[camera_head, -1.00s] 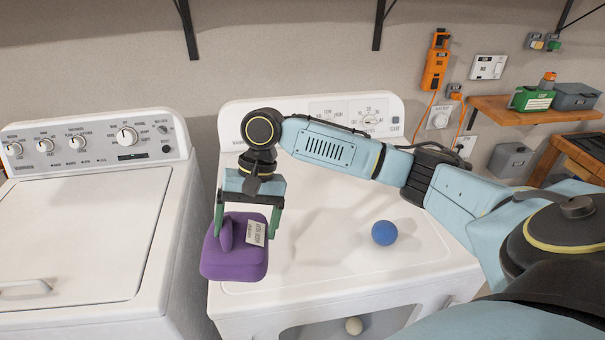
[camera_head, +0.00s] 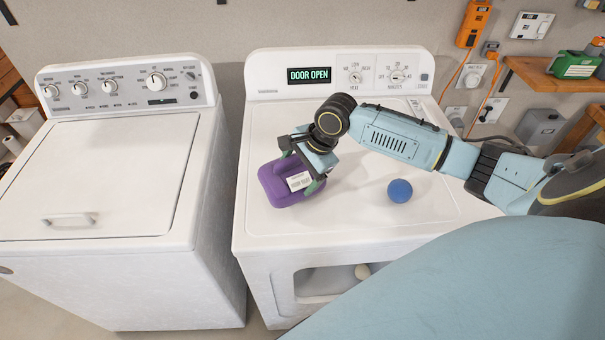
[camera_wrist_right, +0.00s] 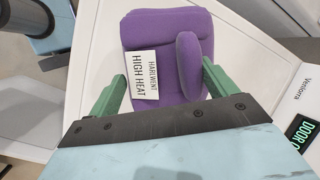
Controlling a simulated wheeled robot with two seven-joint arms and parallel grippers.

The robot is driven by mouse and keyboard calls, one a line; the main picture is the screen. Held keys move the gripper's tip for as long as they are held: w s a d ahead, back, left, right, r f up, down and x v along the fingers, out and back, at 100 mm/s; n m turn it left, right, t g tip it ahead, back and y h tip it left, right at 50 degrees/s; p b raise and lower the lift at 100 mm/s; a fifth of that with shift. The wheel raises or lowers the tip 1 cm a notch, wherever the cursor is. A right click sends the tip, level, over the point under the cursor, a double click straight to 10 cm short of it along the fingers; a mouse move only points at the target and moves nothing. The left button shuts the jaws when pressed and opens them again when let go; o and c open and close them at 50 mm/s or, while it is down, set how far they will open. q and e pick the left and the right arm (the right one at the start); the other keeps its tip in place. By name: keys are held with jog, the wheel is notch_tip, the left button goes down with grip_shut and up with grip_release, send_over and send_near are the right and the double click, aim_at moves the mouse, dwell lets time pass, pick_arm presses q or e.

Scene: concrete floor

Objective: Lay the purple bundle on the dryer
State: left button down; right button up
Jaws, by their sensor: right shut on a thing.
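The purple bundle (camera_head: 278,193) is a soft folded block with a white label. My right gripper (camera_head: 300,172) is shut on it, over the left part of the dryer's top. I cannot tell whether its underside touches the top. The dryer (camera_head: 345,222) is the white machine on the right, its panel reading "DOOR OPEN". In the right wrist view the bundle (camera_wrist_right: 160,30) lies between the green fingers of my right gripper (camera_wrist_right: 160,86). Its label reads "HIGH HEAT". My left gripper is not in view.
A blue ball (camera_head: 400,191) sits on the dryer top, right of the bundle. A white washer (camera_head: 100,180) stands to the left, across a narrow gap. The dryer top's middle is clear.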

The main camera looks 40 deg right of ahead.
aim_at(303, 177)
notch_tip(303, 177, down, 4)
jog(key=shift+r, duration=0.15)
jog(key=o, duration=1.2)
jog(key=shift+c, duration=0.2)
jog(key=shift+s, duration=0.1)
jog(key=v, duration=1.2)
jog(key=shift+a, duration=0.1)
